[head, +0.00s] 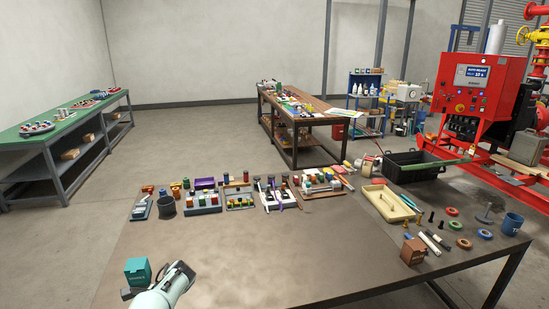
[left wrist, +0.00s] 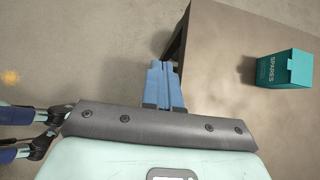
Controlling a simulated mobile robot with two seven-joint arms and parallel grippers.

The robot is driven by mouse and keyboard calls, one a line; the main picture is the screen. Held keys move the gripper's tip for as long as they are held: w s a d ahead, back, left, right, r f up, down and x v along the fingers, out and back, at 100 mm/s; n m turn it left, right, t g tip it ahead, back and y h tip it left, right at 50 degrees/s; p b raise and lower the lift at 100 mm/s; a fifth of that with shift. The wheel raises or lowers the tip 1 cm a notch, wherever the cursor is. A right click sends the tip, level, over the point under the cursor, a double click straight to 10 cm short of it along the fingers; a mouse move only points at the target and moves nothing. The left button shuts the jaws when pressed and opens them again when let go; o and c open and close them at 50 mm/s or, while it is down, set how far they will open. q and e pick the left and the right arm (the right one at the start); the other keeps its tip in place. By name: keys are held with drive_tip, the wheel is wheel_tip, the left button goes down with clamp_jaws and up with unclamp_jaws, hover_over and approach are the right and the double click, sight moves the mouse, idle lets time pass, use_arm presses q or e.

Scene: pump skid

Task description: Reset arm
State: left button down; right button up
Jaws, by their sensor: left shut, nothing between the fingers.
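My left gripper (left wrist: 164,88) shows in the left wrist view with its two blue fingers pressed together and nothing between them. The fingers point over the floor beside the table's edge, apart from the objects on the table. A teal box labelled SPARES (left wrist: 285,68) stands on the tabletop to the right of the fingers. In the head view the teal box (head: 138,271) is at the near left of the table, close to my pale left arm. My right gripper is in neither view.
The brown table (head: 230,255) is bare in its middle. Along its back are several small racks and a dark cup (head: 166,206). At the right are a cream tray (head: 391,203), a black crate (head: 412,168), a blue mug (head: 512,223) and an orange-brown box (head: 413,250).

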use_arm(q)
drive_tip(key=s+d+f+n+h, duration=0.25)
drive_tip(key=s+d+f, duration=0.3)
drive_tip(key=f, duration=0.65)
drive_tip(key=s+d+f+n+h, duration=0.2)
drive_tip(key=s+d+f+h, duration=0.35)
drive_tip(key=f, duration=0.75)
drive_tip(key=s+d+f+n+t+h, duration=0.1)
drive_tip(key=s+d+f+n+h, duration=0.1)
drive_tip(key=s+d+n, duration=0.4)
drive_tip(key=s+d+f+n+h, duration=0.1)
drive_tip(key=s+d+f+n, duration=0.3)
drive_tip(key=s+d+n, duration=0.3)
drive_tip(key=s+d, duration=0.3)
drive_tip(key=d, duration=0.1)
drive_tip(key=shift+t+h, duration=0.4)
drive_tip(key=shift+n, duration=0.25)
